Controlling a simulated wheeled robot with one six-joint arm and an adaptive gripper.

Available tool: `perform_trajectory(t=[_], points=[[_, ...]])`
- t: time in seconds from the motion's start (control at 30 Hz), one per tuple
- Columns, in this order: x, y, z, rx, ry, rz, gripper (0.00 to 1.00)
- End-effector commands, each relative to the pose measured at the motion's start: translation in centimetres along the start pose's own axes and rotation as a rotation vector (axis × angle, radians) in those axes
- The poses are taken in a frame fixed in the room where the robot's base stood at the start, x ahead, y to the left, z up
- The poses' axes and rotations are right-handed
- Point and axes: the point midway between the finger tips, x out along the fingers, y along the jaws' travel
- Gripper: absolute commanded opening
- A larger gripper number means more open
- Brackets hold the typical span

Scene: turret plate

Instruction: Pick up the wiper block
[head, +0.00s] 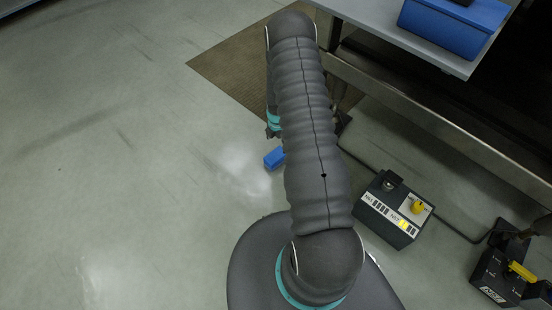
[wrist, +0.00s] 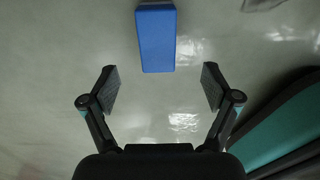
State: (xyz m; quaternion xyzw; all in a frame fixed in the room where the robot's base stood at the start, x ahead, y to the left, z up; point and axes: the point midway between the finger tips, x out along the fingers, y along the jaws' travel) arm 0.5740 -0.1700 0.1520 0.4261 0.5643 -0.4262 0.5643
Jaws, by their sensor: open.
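The blue wiper block (head: 274,158) lies on the grey floor, just left of my arm in the head view. The block's near end lies between the lines of the fingers, slightly beyond the tips in the picture. I cannot tell the height gap. In the head view my gripper is mostly hidden by my arm.
A brown mat (head: 228,66) lies on the floor behind. A bench (head: 425,48) with a blue bin (head: 455,25) stands at the upper right. A control box (head: 395,212) with a yellow knob and cable is right of my arm. The floor to the left is clear.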

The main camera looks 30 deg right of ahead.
Motion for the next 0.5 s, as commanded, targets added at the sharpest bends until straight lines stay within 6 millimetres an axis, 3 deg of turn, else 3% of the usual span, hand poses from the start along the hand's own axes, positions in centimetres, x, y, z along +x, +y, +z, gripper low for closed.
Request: perform_trajectory(t=[0.2,0.5], points=[[4.0,0.0,-0.1,0.001,0.001,-0.001,0.88],[6.0,0.1,-0.2,0.001,0.001,-0.001,0.88]])
